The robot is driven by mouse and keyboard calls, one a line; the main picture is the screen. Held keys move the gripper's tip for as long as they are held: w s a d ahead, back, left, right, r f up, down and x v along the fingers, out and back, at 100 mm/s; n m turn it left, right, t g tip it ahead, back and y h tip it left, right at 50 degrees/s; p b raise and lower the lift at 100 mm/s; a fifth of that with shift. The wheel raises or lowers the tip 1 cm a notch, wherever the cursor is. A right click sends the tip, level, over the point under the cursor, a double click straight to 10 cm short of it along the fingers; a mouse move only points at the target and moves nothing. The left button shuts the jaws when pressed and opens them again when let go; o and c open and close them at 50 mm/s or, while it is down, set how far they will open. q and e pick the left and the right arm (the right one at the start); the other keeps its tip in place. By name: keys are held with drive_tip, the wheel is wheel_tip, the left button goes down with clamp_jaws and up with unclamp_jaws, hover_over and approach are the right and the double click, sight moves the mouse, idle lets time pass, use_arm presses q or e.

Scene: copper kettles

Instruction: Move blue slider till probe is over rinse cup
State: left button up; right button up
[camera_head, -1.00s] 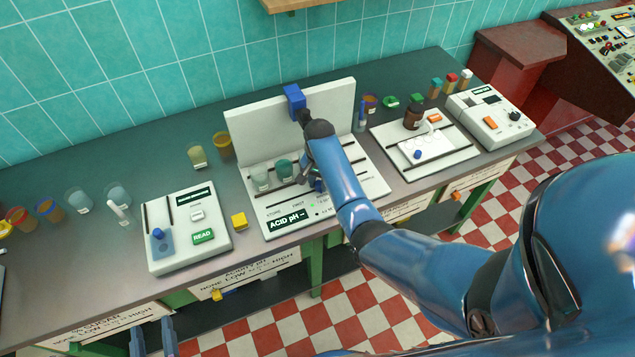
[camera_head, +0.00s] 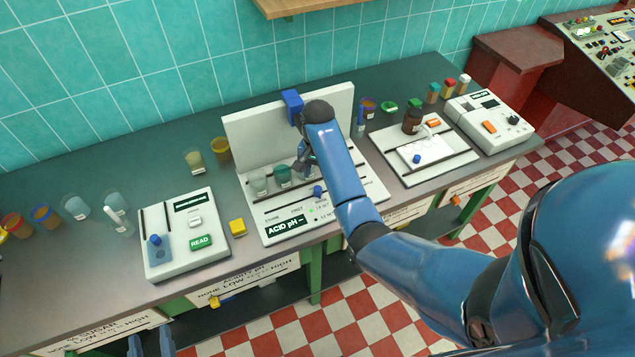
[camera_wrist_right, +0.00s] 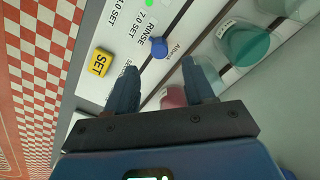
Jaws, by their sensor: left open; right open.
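The ACID pH station (camera_head: 268,221) stands mid-bench with a white back panel. A blue knob (camera_head: 317,191) sits on its front deck. In the right wrist view the knob (camera_wrist_right: 158,47) is beside the RINSE label. A blue block (camera_head: 292,105) is at the panel's top; I cannot make out the probe. A clear cup (camera_head: 258,183) and teal cup (camera_head: 283,174) stand on the deck. My right gripper (camera_head: 304,160) is open, behind the knob and apart from it; a pink cup (camera_wrist_right: 174,96) shows between its fingers (camera_wrist_right: 162,88). My left gripper (camera_head: 150,344) is open below the bench's front edge.
A yellow SET button (camera_wrist_right: 100,63) is near the knob. A device with a READ button (camera_head: 200,242) stands left, a yellow block (camera_head: 238,227) between. Another white device with a brown bottle (camera_head: 412,122) stands right. My right arm covers the station's right part.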

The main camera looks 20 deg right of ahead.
drive_tip(key=shift+r, duration=1.85)
drive_tip(key=shift+f, duration=0.1)
